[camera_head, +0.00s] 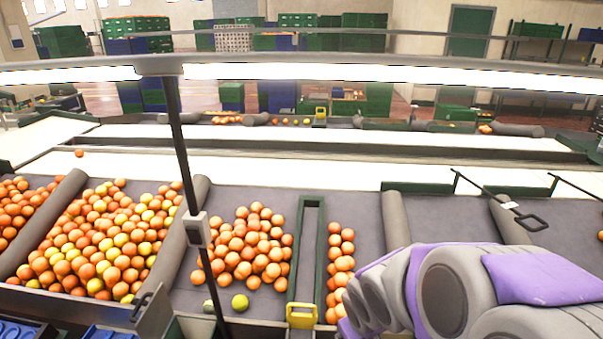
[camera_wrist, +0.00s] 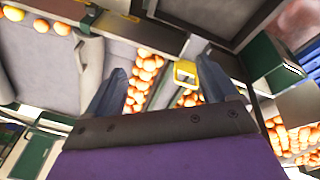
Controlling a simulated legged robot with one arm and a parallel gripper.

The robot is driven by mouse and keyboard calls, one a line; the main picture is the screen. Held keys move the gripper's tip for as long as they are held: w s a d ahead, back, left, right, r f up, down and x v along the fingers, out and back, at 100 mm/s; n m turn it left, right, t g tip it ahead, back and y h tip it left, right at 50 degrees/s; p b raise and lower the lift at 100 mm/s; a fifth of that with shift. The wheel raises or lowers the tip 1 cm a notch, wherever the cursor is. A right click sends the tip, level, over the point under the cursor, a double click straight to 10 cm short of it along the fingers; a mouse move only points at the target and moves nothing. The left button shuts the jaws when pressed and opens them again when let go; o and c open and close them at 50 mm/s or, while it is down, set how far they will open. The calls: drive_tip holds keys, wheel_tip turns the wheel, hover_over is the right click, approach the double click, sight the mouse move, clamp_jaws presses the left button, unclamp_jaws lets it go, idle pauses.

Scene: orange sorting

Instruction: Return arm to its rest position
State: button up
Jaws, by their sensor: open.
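My arm (camera_head: 450,290), grey and purple, enters the head view at the lower right and reaches over the front of the sorting line. The gripper end is outside the head view. In the wrist view my gripper (camera_wrist: 160,92) shows two dark blue-grey fingers spread wide apart, with nothing held between them. Beyond the fingers are a narrow row of oranges (camera_wrist: 143,78) and a yellow handle (camera_wrist: 185,73). The same narrow row of oranges (camera_head: 340,262) and yellow handle (camera_head: 301,316) show in the head view, just left of my arm.
A pile of oranges (camera_head: 250,245) lies left of the green-framed divider (camera_head: 308,245), with a greenish fruit (camera_head: 240,302) at its front. A fuller bay of mixed fruit (camera_head: 105,240) is farther left. A dark pole (camera_head: 183,170) stands in front. The right bay (camera_head: 440,218) looks empty.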

drive_tip(key=s+r+m+g, duration=0.2)
drive_tip(key=s+r, duration=0.1)
drive_tip(key=s, duration=0.9)
drive_tip(key=s+d+r+m+g, duration=0.1)
drive_tip(key=s+r+m+g, duration=0.2)
drive_tip(key=s, duration=0.9)
drive_tip(key=shift+d+y, duration=0.25)
drive_tip(key=shift+y, duration=0.05)
